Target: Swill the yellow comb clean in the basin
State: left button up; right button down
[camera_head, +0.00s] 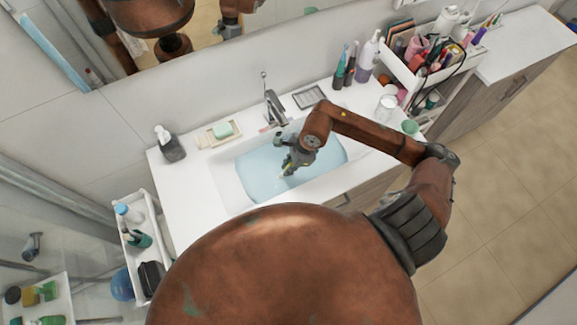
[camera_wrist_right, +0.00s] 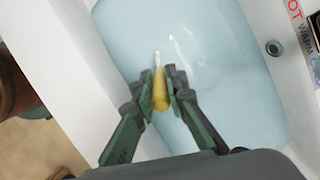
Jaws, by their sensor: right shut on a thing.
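My right gripper (camera_head: 290,165) reaches down over the white basin (camera_head: 228,185), which holds pale blue water (camera_head: 325,155). In the right wrist view the gripper (camera_wrist_right: 160,98) is shut on the yellow comb (camera_wrist_right: 160,92). The comb points away from the palm, with its pale far end over the water (camera_wrist_right: 220,90). I cannot tell whether that end touches the water. The fingers hide part of the comb's sides. My left gripper is not in view.
A grey faucet (camera_head: 275,107) stands behind the basin. A green soap on a dish (camera_head: 222,130) and a dark soap dispenser (camera_head: 169,145) stand to the left. Bottles (camera_head: 366,60) and a filled white organizer (camera_head: 400,72) stand at the back right. A side cart (camera_head: 140,210) is at the left.

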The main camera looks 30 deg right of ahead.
jog(key=shift+d+b, duration=0.3)
jog(key=shift+d, duration=0.05)
dwell(0.3)
jog(key=shift+a, duration=0.4)
jog(key=shift+d+b, duration=0.4)
jog(key=shift+b, duration=0.1)
dwell(0.4)
jog(key=shift+r, duration=0.1)
jog(key=shift+r+p, duration=2.1)
jog(key=shift+r, duration=1.95)
jog(key=shift+r+p, duration=1.25)
jog(key=shift+r, duration=1.65)
